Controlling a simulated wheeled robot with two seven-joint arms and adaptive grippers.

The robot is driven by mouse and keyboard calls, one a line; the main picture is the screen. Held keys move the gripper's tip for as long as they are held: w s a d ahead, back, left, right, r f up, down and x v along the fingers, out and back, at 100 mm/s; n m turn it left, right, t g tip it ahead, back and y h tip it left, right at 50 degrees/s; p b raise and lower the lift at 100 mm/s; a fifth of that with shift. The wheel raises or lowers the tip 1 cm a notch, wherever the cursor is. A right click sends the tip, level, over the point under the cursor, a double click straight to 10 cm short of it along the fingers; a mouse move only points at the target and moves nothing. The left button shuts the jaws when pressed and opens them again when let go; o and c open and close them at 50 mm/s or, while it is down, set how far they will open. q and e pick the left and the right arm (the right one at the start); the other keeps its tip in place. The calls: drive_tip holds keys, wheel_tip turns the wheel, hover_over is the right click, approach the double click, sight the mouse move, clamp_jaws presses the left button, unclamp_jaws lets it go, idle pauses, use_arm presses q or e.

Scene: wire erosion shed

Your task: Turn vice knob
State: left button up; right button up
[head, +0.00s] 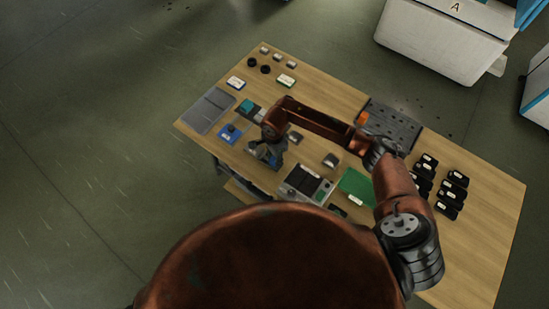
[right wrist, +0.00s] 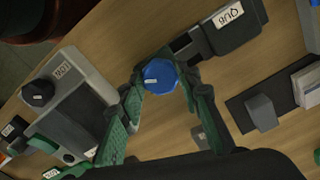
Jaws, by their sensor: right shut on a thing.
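The vice knob (right wrist: 158,77) is round and blue with a pale mark on its face. It sits at the near end of the dark vice (right wrist: 212,42), which carries a white label. My right gripper (right wrist: 163,80) has its green fingers closed on either side of the knob in the right wrist view. In the head view my right gripper (head: 268,150) is low over the front edge of the table, and its own arm hides much of the vice there. My left gripper is not in view.
The wooden table (head: 465,245) holds a grey device (head: 305,182) right of the gripper, a green mat (head: 357,187), several black items (head: 453,190), a dark tray (head: 390,125) and a grey mat (head: 207,111). A black knob (right wrist: 37,92) on a grey housing is left of my fingers.

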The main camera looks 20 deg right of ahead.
drive_tip(key=shift+c, duration=0.7)
drive_tip(key=shift+m, duration=0.4)
drive_tip(key=shift+m+b, duration=0.4)
drive_tip(key=shift+m, duration=2.3)
drive_tip(key=o, duration=1.2)
drive_tip(key=shift+c, duration=0.2)
drive_tip(key=shift+r, duration=0.1)
